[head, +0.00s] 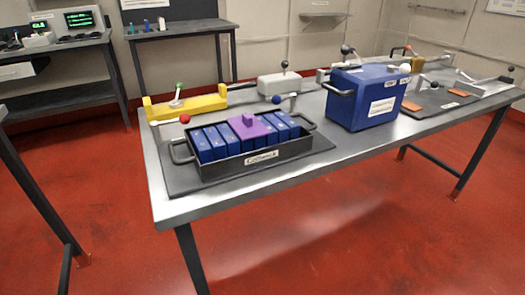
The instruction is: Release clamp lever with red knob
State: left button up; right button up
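A red knob (185,118) shows at the left end of the workbench, just behind the left back corner of a black tray (262,163). A light lever rod (168,121) runs left from the knob. Whether the lever is clamped or released is too small to tell. The tray holds a row of blue battery blocks (203,146) with a purple block (250,127) across them. Neither of my grippers is in view.
The tray sits on a dark mat (184,178) on the grey workbench (350,146). A yellow fixture (187,104) with a green-tipped lever stands behind. A blue box (366,98) stands right of the tray. Red floor (300,245) is open in front.

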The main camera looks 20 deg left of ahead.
aim_at(185, 119)
jog(key=u, duration=1.3)
